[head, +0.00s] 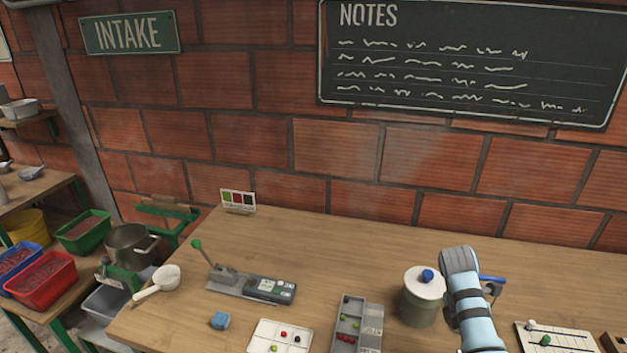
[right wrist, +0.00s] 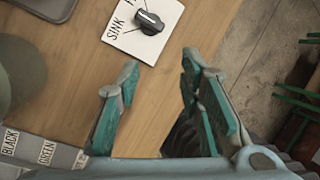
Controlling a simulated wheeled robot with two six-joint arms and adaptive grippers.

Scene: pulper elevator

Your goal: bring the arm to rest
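My right arm (head: 472,305) comes up from the bottom of the head view, over the right part of the wooden table, beside a lidded pot. Its fingers cannot be made out there. In the right wrist view my right gripper (right wrist: 160,68) has its two teal fingers spread apart with nothing between them. The bare table top and floor show beyond the fingers. My left arm and gripper are not in view.
The lidded pot (head: 422,300) stands close left of my right arm. A grey tray (head: 370,325), white tray (head: 265,335), blue block (head: 220,320) and lever device (head: 250,287) lie further left. The wrist view shows a SINK card with a knob (right wrist: 149,21).

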